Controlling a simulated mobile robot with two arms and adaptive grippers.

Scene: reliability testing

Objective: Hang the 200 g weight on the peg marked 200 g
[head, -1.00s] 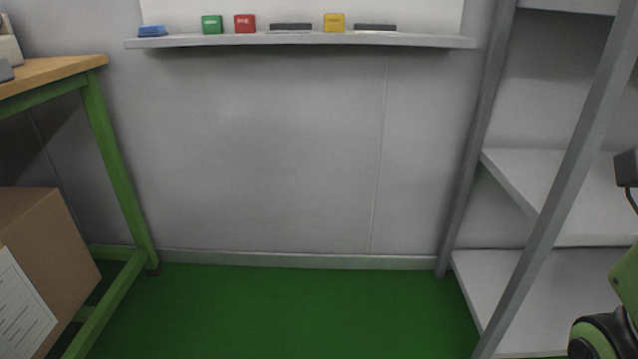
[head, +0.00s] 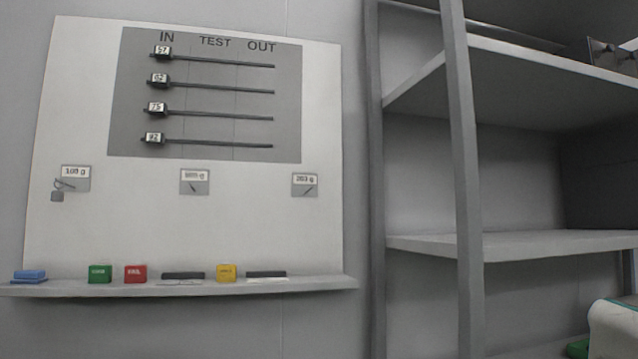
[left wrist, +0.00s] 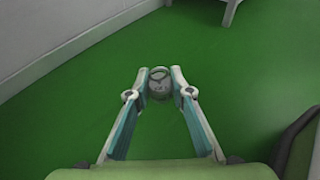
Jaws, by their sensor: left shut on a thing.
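My left gripper (left wrist: 159,76) shows in the left wrist view, its two fingers shut on a small grey metal weight (left wrist: 158,88). No marking is legible on the weight, and only green floor lies beyond it. In the head view, the peg marked 200 g (head: 305,189) is at the right of the whiteboard (head: 230,235), under a small label; I see nothing hanging on it.
A middle peg (head: 194,187) has a blurred label. A ledge (head: 310,284) below holds magnets and markers. A grey shelf unit (head: 468,200) stands at right.

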